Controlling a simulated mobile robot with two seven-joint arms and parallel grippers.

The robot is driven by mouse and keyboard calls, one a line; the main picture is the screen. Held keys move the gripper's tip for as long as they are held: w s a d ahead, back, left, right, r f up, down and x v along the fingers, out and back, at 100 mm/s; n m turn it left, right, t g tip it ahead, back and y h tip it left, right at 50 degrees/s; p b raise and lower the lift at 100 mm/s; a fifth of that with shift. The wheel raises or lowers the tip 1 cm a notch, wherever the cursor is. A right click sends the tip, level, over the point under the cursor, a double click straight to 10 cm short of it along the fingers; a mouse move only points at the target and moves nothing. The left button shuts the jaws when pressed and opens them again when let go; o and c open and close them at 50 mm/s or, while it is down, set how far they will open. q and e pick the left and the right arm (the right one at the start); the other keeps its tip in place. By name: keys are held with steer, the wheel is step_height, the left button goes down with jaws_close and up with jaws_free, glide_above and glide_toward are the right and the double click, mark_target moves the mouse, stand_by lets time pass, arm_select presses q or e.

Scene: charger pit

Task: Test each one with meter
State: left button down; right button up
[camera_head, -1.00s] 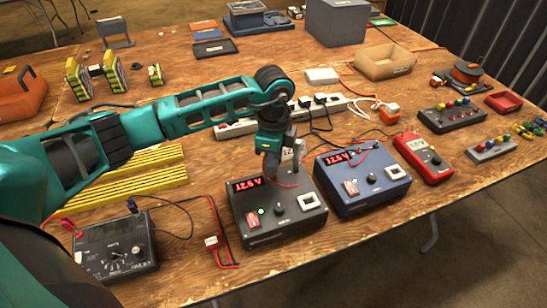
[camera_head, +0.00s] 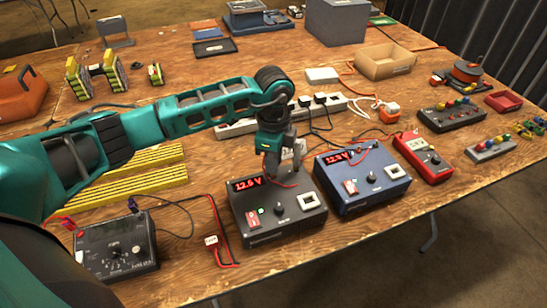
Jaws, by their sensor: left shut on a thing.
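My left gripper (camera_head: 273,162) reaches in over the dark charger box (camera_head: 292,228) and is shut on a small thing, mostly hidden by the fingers. A thin red wire loops below the fingertips, and a pale piece (camera_head: 294,150) shows beside them. The dark charger box has a red display reading about 12.6 V. The blue charger box (camera_head: 374,196) stands to its right with a similar lit display, about 12.3 V. The red handheld meter (camera_head: 425,157) lies right of the blue box; its screen is too small to read. My right gripper is not in view.
A black dial instrument (camera_head: 116,246) stands at front left. A red-black lead with a white connector (camera_head: 211,241) lies beside the dark box. A power strip (camera_head: 235,129), open carton (camera_head: 386,62) and terminal block (camera_head: 444,117) lie behind. Bare wood is free at the front.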

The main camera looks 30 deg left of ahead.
arm_select(q)
steer(key=shift+f, duration=0.2)
steer(key=c, duration=1)
jaws_free()
steer(key=shift+o, duration=0.2)
steer(key=shift+o, duration=1.4)
steer(key=shift+r, duration=0.1)
